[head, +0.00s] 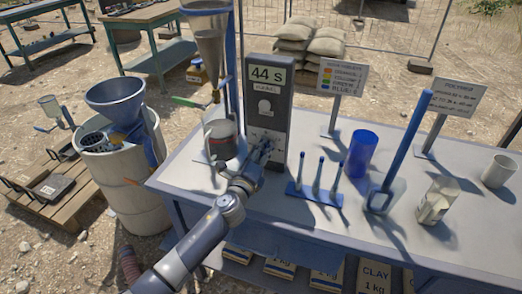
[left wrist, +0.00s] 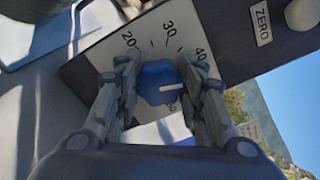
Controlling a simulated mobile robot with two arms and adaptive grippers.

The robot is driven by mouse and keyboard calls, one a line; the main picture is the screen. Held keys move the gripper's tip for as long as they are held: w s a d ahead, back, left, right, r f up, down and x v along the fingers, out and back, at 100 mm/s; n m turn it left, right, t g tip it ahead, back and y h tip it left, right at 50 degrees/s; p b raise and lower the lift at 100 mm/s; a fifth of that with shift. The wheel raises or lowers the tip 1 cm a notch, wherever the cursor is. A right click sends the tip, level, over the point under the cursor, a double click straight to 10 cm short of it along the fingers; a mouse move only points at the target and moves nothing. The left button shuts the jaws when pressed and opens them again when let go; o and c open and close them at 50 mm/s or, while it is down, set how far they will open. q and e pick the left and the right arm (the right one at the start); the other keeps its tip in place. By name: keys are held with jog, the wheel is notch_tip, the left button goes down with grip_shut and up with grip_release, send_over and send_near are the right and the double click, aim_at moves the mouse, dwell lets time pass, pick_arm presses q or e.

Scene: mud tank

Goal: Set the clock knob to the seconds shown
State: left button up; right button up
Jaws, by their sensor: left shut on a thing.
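The clock (head: 283,105) is a tall dark grey box on the table, with a "44 S" label (head: 267,74) at its top. Its blue clock knob (left wrist: 157,84) shows in the left wrist view on a white dial plate marked 20, 30 and 40. The knob's white pointer line aims right, a little past the 40 mark. My left gripper (head: 262,150) reaches the lower face of the clock. Its fingers are shut on the knob from both sides, and the right finger hides the dial beyond 40. My right gripper is not in view.
A white button (left wrist: 303,14) sits beside a ZERO label (left wrist: 262,22) above the dial. A dark cup (head: 220,140) and a funnel stand (head: 236,70) are left of the clock. A blue rack (head: 315,195), blue cylinder (head: 361,154) and jar (head: 436,205) stand to the right.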

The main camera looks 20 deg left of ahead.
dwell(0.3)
pick_arm(q)
jog(key=o, duration=1.1)
jog(key=s, duration=1.2)
jog(key=shift+a, duration=0.2)
